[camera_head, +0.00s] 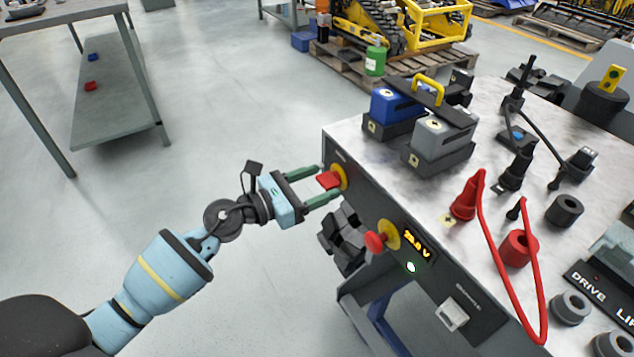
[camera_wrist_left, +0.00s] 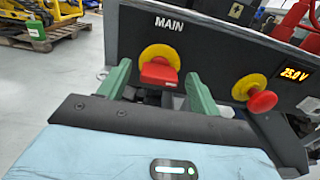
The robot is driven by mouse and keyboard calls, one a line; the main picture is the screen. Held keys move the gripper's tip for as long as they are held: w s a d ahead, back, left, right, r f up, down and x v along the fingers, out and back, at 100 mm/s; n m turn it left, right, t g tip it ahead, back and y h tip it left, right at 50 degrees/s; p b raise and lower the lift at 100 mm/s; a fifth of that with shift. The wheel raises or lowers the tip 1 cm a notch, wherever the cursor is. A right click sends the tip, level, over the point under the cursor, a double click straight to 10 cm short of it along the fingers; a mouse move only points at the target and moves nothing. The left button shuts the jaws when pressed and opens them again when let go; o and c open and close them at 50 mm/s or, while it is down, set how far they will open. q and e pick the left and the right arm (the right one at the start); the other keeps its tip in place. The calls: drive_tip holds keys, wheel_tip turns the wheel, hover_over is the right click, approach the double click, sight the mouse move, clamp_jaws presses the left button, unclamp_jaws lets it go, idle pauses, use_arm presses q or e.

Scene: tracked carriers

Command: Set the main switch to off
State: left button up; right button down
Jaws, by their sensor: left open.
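The main switch is a red handle (camera_head: 328,180) on a yellow round plate on the front panel of the bench. In the left wrist view the red handle (camera_wrist_left: 158,72) lies level under the label MAIN. My left gripper (camera_head: 322,184) is open, with its green fingers on either side of the red handle. In the wrist view the fingers (camera_wrist_left: 157,88) stand left and right of it with gaps; contact is not visible. The display (camera_head: 417,245) is lit and a lamp (camera_head: 411,267) below it glows. My right gripper is not in view.
A red mushroom button (camera_head: 375,242) on a yellow plate sits right of the switch. Blue and grey connector blocks (camera_head: 440,135), a red cable (camera_head: 505,285) and black parts stand on the bench top (camera_head: 365,150). The floor left of the bench is clear.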

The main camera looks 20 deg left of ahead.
use_arm(q)
drive_tip(key=shift+d, duration=0.1)
drive_tip(key=shift+c, duration=0.4)
drive_tip(key=c, duration=0.9)
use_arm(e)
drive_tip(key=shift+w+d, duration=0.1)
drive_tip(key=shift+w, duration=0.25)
